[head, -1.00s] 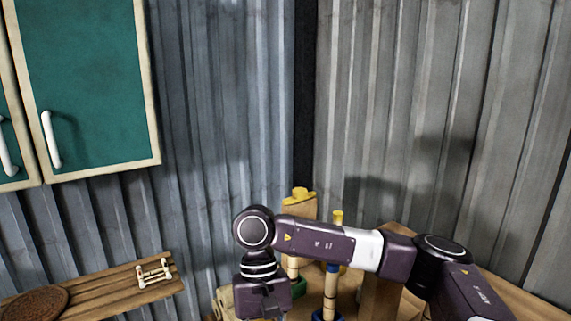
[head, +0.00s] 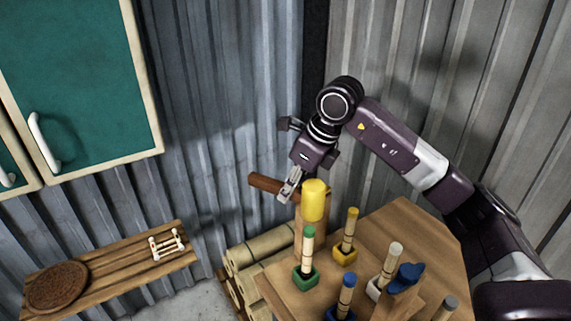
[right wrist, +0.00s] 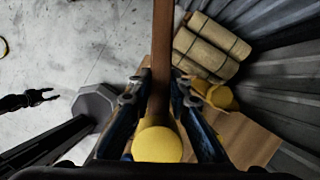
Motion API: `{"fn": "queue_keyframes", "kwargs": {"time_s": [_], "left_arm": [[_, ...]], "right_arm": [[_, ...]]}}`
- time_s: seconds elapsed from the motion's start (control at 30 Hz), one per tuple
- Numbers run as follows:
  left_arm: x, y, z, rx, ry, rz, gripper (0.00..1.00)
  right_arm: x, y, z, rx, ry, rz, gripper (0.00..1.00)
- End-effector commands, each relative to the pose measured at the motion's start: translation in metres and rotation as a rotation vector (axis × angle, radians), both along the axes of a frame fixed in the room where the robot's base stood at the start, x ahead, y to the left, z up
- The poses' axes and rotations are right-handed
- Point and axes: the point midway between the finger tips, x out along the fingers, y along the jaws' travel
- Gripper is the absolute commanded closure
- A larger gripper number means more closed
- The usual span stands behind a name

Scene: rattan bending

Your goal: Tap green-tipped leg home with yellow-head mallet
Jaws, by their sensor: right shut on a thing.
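My right gripper (head: 290,184) is shut on the brown handle of the yellow-head mallet (head: 313,200). The handle sticks out to the left in the head view. The right wrist view shows the yellow head (right wrist: 157,145) between the fingers (right wrist: 155,92). The green-tipped leg (head: 308,250) stands upright in a green socket (head: 305,277) on the wooden table. In the head view the mallet head is just above the green tip; the gap is hard to judge. A small dark shape (right wrist: 30,99) in the right wrist view may be my left gripper.
Yellow-tipped (head: 349,232), white-tipped (head: 390,265) and blue-tipped (head: 346,292) legs stand nearby on the table (head: 425,235). A blue-topped block (head: 406,278) is at the front right. Log-like rolls (head: 262,247) lie left of the table. A wall shelf (head: 110,270) is farther left.

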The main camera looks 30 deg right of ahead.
Motion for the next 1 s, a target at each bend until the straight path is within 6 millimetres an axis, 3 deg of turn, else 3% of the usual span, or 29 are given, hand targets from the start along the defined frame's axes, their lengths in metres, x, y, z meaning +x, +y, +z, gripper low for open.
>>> {"fn": "queue_keyframes", "kwargs": {"time_s": [0.1,0.27,0.93,1.0], "left_arm": [[0.004,-0.008,0.007,-0.009,-0.006,0.002,0.60],[0.006,-0.009,0.004,-0.010,-0.010,0.001,0.60],[0.003,-0.002,-0.049,-0.002,-0.006,-0.003,0.60],[0.003,-0.001,-0.043,-0.002,-0.005,-0.003,0.60]], "right_arm": [[0.004,-0.007,0.010,-0.001,0.001,-0.078,1.00],[0.006,-0.009,0.006,0.000,0.001,-0.103,1.00],[0.005,-0.009,-0.063,0.000,0.001,-0.100,1.00],[0.005,-0.008,-0.056,0.000,0.000,-0.100,1.00]]}}
